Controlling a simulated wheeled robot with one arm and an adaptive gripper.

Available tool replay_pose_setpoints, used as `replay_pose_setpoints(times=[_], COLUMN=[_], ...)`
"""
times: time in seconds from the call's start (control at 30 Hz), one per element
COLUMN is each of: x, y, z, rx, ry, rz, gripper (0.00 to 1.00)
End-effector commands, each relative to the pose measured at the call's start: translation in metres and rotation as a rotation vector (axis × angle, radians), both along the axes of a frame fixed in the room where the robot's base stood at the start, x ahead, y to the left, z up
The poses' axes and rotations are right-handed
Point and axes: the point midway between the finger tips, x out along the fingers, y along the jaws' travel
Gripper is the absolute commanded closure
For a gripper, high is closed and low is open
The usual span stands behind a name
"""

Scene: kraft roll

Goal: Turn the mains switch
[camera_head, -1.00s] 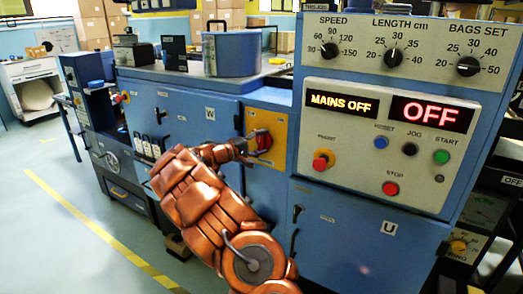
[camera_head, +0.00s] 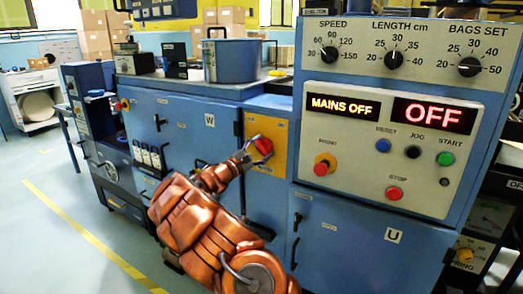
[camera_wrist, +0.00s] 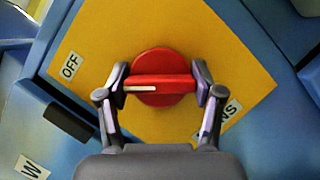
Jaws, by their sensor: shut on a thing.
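The mains switch is a red rotary knob (camera_wrist: 163,78) on a yellow plate (camera_wrist: 110,30), with a white mark at one end of its grip bar. In the wrist view my gripper (camera_wrist: 162,86) is shut on the knob, one finger at each end of the bar. The mark end points left, a little below the "OFF" label (camera_wrist: 70,66). The "MAINS" label (camera_wrist: 220,115) is partly hidden by a finger. In the head view the knob (camera_head: 262,146) shows at my gripper (camera_head: 255,150). A display (camera_head: 343,105) reads "MAINS OFF".
A second display (camera_head: 433,114) reads "OFF". The control panel (camera_head: 365,150) with dials and push buttons stands right of the switch. A blue pot (camera_head: 230,62) stands on the cabinet top. Floor at left is clear.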

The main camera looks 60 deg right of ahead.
Motion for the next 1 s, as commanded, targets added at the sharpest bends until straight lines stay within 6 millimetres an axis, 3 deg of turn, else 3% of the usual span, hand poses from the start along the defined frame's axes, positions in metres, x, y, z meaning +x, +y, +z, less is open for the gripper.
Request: replay_pose_setpoints(times=[0.67,0.7,0.9,1.0], x=[0.0004,0.0004,0.0002,0.0001], y=[0.0000,0.0000,0.0000,0.0000], z=[-0.0010,-0.0010,-0.0007,-0.0005], rx=[-0.001,-0.001,-0.002,-0.002], ry=[0.061,0.061,0.061,0.061], rz=[0.001,0.001,0.001,0.001], gripper=[0.68,0.32,0.11,0.08])
